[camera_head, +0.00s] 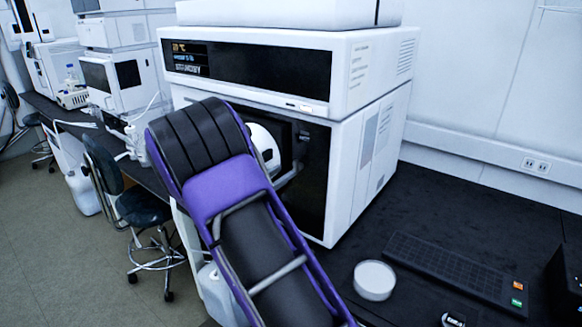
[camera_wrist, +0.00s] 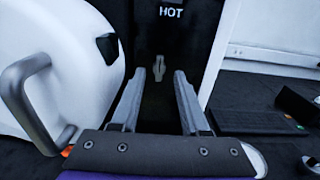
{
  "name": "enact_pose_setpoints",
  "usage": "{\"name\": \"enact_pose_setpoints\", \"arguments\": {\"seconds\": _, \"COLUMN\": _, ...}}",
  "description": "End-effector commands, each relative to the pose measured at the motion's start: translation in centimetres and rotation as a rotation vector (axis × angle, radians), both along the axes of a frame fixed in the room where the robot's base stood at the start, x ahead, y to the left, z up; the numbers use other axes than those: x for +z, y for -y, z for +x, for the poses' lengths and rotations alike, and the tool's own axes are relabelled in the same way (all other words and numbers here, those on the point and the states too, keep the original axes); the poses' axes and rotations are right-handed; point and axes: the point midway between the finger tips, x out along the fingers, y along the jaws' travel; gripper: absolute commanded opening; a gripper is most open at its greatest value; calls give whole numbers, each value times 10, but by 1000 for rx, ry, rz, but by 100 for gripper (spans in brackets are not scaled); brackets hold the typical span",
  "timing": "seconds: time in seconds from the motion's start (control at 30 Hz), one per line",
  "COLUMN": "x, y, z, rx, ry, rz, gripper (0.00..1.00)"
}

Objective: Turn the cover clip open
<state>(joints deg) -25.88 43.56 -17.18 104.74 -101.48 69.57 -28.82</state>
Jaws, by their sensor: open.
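The cover clip (camera_wrist: 158,70) is a small grey piece on a dark upright panel (camera_wrist: 176,40), below the white word HOT in the wrist view. It looks roughly upright, with a narrow middle. My gripper (camera_wrist: 160,77) is open, and its two grey fingers point at the panel, one on each side of the clip as seen. Nothing is held between them. I cannot tell how far the fingertips are from the clip. In the head view, my arm hides the gripper and the clip, in front of the white instrument (camera_head: 370,140) with its dark front.
A round white dish (camera_head: 374,279) and a dark keypad panel (camera_head: 455,268) with coloured buttons lie on the black bench (camera_head: 435,200) to the right. A swivel chair (camera_head: 125,195) stands on the floor at left. More white instruments (camera_head: 115,75) stand further back.

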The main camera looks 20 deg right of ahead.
Motion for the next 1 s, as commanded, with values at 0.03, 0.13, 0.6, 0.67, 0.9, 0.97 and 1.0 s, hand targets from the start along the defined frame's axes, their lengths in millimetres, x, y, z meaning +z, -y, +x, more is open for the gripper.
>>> {"name": "enact_pose_setpoints", "arguments": {"seconds": 0.03, "x": 1, "y": 10, "z": 5, "rx": -4, "ry": 1, "rz": 0, "gripper": 45}}
{"name": "enact_pose_setpoints", "arguments": {"seconds": 0.13, "x": 0, "y": 23, "z": 15, "rx": -2, "ry": 1, "rz": -1, "gripper": 45}}
{"name": "enact_pose_setpoints", "arguments": {"seconds": 0.6, "x": 0, "y": 41, "z": 27, "rx": 0, "ry": 0, "rz": 0, "gripper": 45}}
{"name": "enact_pose_setpoints", "arguments": {"seconds": 0.67, "x": 0, "y": 41, "z": 27, "rx": 0, "ry": 0, "rz": 0, "gripper": 45}}
{"name": "enact_pose_setpoints", "arguments": {"seconds": 0.9, "x": 0, "y": 41, "z": 27, "rx": 0, "ry": 0, "rz": 0, "gripper": 4}}
{"name": "enact_pose_setpoints", "arguments": {"seconds": 0.97, "x": 0, "y": 41, "z": 27, "rx": 0, "ry": 0, "rz": 0, "gripper": 0}}
{"name": "enact_pose_setpoints", "arguments": {"seconds": 1.0, "x": 0, "y": 41, "z": 27, "rx": 0, "ry": -1, "rz": 1, "gripper": 0}}
